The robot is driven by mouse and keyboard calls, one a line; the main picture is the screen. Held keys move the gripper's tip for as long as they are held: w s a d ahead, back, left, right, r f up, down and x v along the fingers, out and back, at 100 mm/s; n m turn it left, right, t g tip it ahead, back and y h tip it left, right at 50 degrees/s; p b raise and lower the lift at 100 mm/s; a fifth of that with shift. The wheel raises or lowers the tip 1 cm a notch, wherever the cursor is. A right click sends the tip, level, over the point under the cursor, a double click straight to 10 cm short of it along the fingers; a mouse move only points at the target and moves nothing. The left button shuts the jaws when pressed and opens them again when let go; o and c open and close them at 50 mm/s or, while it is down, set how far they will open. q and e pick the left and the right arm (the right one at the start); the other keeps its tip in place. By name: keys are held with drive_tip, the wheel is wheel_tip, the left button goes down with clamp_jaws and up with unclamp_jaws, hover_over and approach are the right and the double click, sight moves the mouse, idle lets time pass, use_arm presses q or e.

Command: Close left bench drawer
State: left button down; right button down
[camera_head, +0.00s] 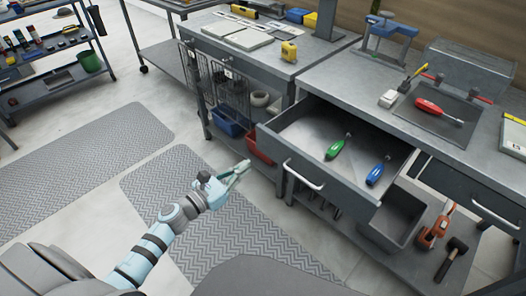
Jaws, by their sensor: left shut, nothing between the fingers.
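The left bench drawer (318,182) is pulled out from the grey workbench, with a white bar handle (303,174) on its front. A green-handled screwdriver (336,148) and a blue-handled screwdriver (376,172) lie inside it. My left gripper (241,167) is shut and empty, in the air left of the drawer front and apart from the handle. My right gripper is not in view.
A second drawer (492,209) at the right is nearly flush with the bench. A grey bin (397,222), an orange tool (436,228) and a hammer (451,258) sit on the shelf below. Patterned mats (150,190) cover clear floor at the left.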

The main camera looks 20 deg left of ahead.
sight(270, 147)
use_arm(q)
drive_tip(key=x, duration=0.8)
drive_tip(key=shift+w+d, duration=0.1)
drive_tip(key=shift+w, duration=0.25)
